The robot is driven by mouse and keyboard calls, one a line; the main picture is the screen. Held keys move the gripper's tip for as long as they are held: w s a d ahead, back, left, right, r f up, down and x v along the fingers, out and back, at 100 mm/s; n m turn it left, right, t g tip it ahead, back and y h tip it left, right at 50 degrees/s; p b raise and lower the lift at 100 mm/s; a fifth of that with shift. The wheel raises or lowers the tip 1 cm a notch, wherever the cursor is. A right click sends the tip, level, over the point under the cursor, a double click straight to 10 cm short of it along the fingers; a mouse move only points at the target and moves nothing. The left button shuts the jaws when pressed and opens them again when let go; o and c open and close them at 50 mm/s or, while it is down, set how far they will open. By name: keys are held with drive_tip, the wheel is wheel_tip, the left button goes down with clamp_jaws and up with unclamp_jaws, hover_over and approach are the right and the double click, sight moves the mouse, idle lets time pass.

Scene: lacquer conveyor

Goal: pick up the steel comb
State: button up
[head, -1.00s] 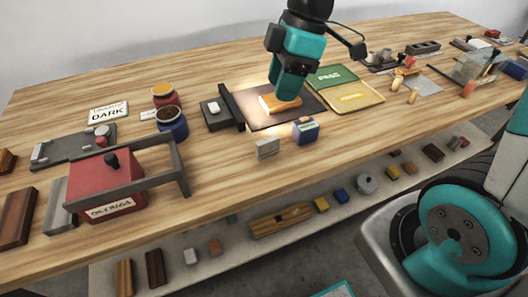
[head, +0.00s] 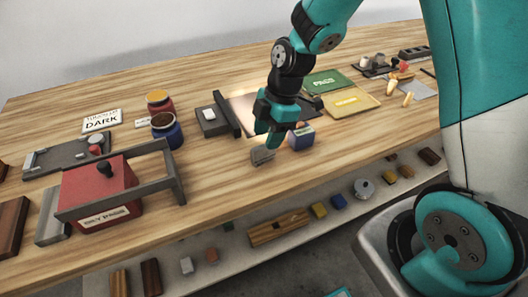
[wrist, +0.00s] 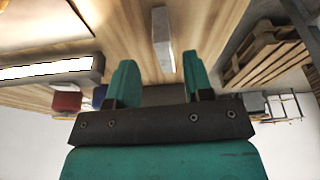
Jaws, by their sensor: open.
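The steel comb (head: 262,156) is a small light-grey piece standing on the table near its front edge. In the wrist view, a narrow grey piece that looks like it (wrist: 162,40) lies ahead of the gap between the fingertips. My gripper (head: 275,138) is just above and beside the comb in the head view, with its fingers pointing down. In the wrist view my gripper (wrist: 158,78) is open, with nothing between the fingers. The head view does not show clearly whether a finger touches the comb.
A blue box (head: 301,137) stands close to the right of the comb. A dark block (head: 213,120) and blue jar (head: 166,131) are behind to the left. A red box with a grey frame (head: 103,187) stands at left. Bare wood lies left of the comb.

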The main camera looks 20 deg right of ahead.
sight(263, 146)
drive_tip(key=x, duration=0.4)
drive_tip(key=shift+s+a+f+p, duration=0.1)
drive_tip(key=shift+s+a+p, duration=0.2)
drive_tip(key=shift+s+p, duration=0.05)
drive_tip(key=shift+a+f, duration=0.1)
drive_tip(key=shift+f, duration=0.35)
clamp_jaws()
